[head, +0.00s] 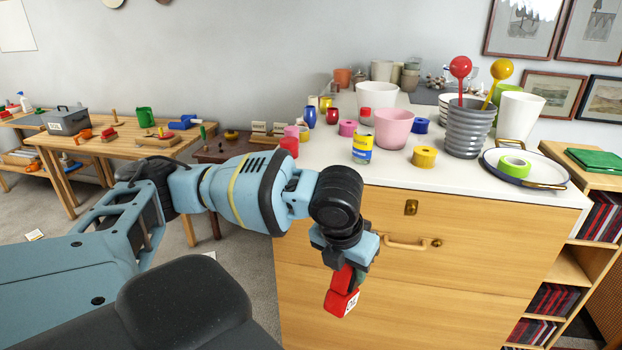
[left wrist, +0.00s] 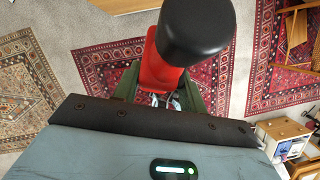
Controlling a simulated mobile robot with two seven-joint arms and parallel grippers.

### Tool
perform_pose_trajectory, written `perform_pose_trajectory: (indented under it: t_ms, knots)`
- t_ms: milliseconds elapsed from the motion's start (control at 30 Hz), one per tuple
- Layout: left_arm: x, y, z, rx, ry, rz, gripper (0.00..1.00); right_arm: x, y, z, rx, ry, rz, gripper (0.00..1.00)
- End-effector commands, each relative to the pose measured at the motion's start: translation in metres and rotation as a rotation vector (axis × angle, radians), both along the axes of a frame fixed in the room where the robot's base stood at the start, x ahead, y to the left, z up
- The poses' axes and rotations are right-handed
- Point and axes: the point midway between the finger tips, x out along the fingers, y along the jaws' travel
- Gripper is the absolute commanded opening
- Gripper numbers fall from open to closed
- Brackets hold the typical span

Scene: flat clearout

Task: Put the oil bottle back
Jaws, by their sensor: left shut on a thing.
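The oil bottle (head: 341,300) is red, with a white label whose lettering is only partly readable. My left gripper (head: 348,268) is shut on it and holds it tilted in the air, in front of the wooden drawer cabinet (head: 400,215) and below its top. My right gripper is not in view.
The cabinet's white top (head: 400,172) is crowded with pots, tape rolls and a yellow-blue can (head: 362,149). A workbench (head: 70,140) with a grey toolbox (head: 68,120) and tools stands at the left. A low dark table (head: 215,152) is between them. Bookshelves (head: 590,270) are at the right.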

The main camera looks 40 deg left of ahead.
Motion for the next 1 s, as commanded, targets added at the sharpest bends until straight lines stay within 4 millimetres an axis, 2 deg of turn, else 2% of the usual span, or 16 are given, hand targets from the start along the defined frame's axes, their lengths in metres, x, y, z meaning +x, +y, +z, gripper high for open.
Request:
perform_pose_trajectory:
  t_ms: [467,1000]
  knots:
    - [-0.003,-0.019,-0.051,0.003,0.002,0.804,0.33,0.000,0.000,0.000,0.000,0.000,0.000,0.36]
    - [-0.022,-0.045,-0.118,0.006,0.006,1.883,0.33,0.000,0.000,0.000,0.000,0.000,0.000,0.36]
